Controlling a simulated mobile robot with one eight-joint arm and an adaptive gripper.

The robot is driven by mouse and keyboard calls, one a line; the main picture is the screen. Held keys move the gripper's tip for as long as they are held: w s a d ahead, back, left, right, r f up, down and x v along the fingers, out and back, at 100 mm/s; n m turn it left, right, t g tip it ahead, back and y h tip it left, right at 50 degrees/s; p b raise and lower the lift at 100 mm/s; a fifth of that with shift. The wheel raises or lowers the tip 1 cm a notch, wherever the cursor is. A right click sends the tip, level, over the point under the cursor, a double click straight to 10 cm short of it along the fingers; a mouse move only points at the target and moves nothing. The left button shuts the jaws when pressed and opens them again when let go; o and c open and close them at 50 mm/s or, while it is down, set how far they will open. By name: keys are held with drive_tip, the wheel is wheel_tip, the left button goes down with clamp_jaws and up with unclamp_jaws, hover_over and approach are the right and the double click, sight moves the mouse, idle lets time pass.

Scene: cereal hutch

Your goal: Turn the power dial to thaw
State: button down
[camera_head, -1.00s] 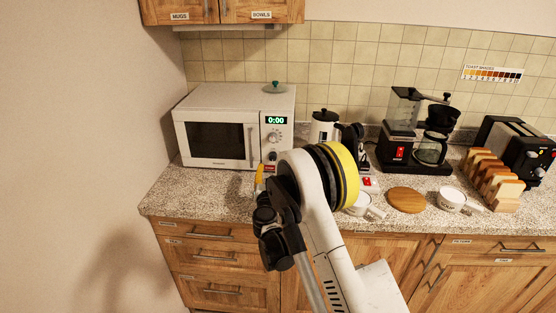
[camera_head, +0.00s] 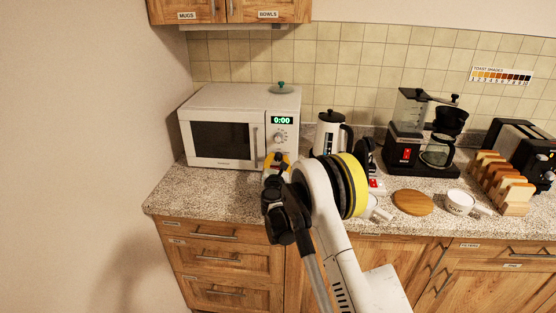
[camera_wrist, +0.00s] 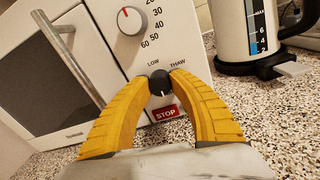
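The power dial (camera_wrist: 160,83) is a small dark knob low on the microwave's front panel. In the wrist view a pale mark shows at its lower side. The label LOW (camera_wrist: 153,64) is printed above it to the left and THAW (camera_wrist: 178,64) above it to the right. My gripper (camera_wrist: 159,79) has its yellow fingertips on either side of the dial, apparently touching it. In the head view my gripper (camera_head: 277,161) is at the lower part of the panel of the white microwave (camera_head: 221,97) and hides the dial.
The white timer knob (camera_wrist: 130,20) with a red pointer is just above the power dial. The red STOP button (camera_wrist: 165,113) is just below it. The microwave door handle (camera_wrist: 66,55) is on the left. A kettle (camera_head: 330,132) stands close on the right.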

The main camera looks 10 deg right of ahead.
idle(0.4)
drive_tip(key=n+b, duration=0.1)
drive_tip(key=n, duration=0.2)
drive_tip(key=shift+f+n+b, duration=0.1)
drive_tip(key=shift+n+b, duration=0.2)
drive_tip(key=shift+n, duration=0.1)
drive_tip(key=n+b, duration=0.1)
drive_tip(key=n, duration=0.2)
drive_tip(key=n+b, duration=0.1)
drive_tip(key=n, duration=0.3)
drive_tip(key=shift+g+h, duration=0.3)
drive_tip(key=n, duration=0.3)
drive_tip(key=shift+a+n+b, duration=0.1)
drive_tip(key=shift+n+b, duration=0.2)
drive_tip(key=shift+b, duration=0.05)
drive_tip(key=n, duration=0.4)
drive_tip(key=shift+b, duration=0.4)
drive_tip(key=shift+n+h+b, duration=0.3)
drive_tip(key=shift+n, duration=2)
